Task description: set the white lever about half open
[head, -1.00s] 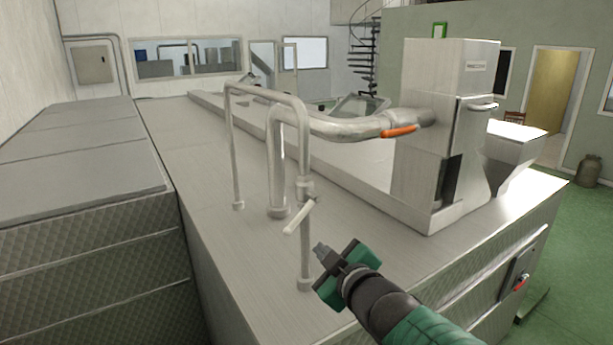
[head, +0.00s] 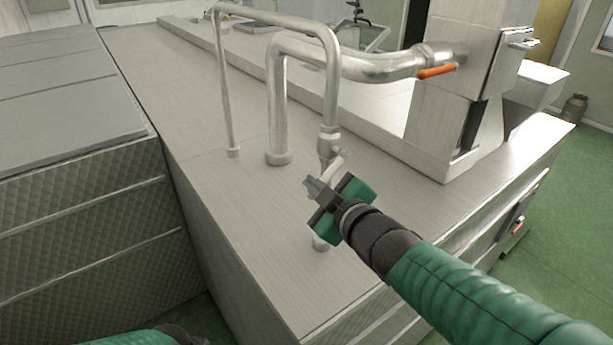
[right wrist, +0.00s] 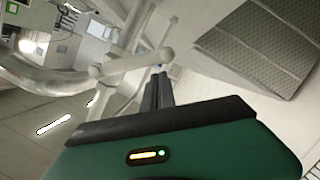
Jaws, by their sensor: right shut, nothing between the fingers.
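The white lever (head: 331,177) sits on the thin steel pipe (head: 330,100) that comes down to the steel top. In the head view my right gripper (head: 313,187) is shut and empty and overlaps the lower part of the lever, hiding some of it. In the right wrist view the lever (right wrist: 132,63) is a pale bar lying across the pipe, just beyond the shut fingertips (right wrist: 157,78). I cannot tell whether the fingers touch it. Of my left arm only a green and black part shows at the bottom left; its gripper is out of view.
A thicker pipe (head: 278,110) bends right to an orange lever (head: 437,72) on a steel housing (head: 440,125). The quilted steel block (head: 85,220) stands at the left. The steel top (head: 220,200) is clear left of the pipes.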

